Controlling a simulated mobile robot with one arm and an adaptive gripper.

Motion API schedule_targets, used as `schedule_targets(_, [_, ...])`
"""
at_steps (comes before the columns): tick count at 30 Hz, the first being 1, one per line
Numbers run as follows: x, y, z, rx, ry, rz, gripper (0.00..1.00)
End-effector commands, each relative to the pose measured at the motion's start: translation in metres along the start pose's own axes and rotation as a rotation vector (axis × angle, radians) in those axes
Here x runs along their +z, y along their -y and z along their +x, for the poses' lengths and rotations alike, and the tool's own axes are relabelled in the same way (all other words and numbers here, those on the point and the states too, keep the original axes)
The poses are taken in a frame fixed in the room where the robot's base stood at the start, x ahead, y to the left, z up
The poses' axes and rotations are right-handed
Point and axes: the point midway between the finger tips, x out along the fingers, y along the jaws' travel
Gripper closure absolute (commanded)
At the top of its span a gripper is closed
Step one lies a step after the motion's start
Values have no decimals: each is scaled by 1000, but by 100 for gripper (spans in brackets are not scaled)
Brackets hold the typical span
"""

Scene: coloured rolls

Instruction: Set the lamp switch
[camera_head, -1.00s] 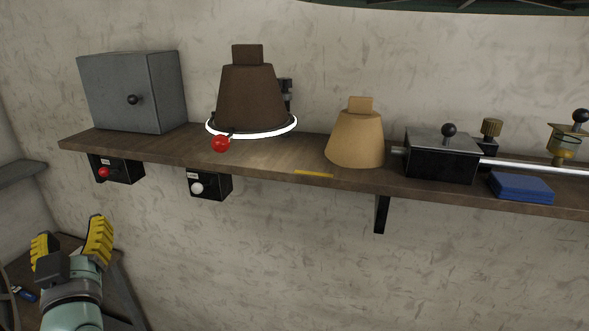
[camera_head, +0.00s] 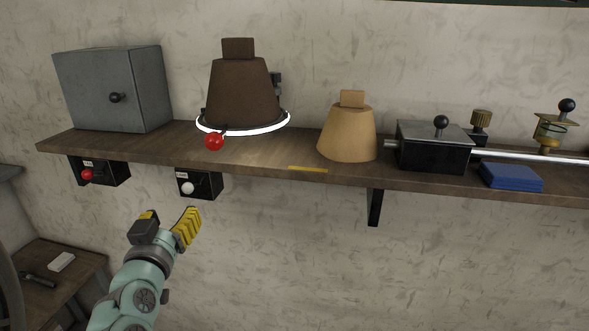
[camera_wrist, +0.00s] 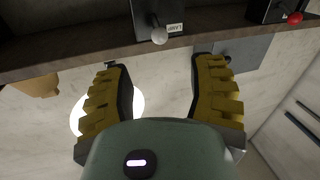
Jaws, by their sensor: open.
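The lamp switch (camera_head: 205,185) is a small black box under the shelf's front edge, with a white ball knob. In the wrist view the white knob (camera_wrist: 159,36) sits beside a label reading LAMP. My gripper (camera_head: 171,217) is below the switch and slightly left of it, apart from it. In the wrist view my gripper (camera_wrist: 162,66) has its yellow fingers spread wide with nothing between them. The white knob shows just beyond the fingertips, between them.
A second black switch box with a red knob (camera_head: 87,175) hangs left under the shelf (camera_head: 265,150). A grey cabinet (camera_head: 112,88), brown shade (camera_head: 240,90), red ball (camera_head: 214,142), tan shade (camera_head: 347,133) and blue block (camera_head: 511,176) are on or at the shelf. A bracket (camera_head: 374,207) hangs right.

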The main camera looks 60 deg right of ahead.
Motion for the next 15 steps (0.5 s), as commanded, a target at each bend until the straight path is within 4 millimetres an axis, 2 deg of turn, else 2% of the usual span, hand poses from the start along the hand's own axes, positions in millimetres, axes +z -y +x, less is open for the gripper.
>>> schedule_targets(1, [-4, -3, 7, 7, 0, 0, 44])
schedule_targets(15, [-3, -3, 64, 7, -1, 0, 44])
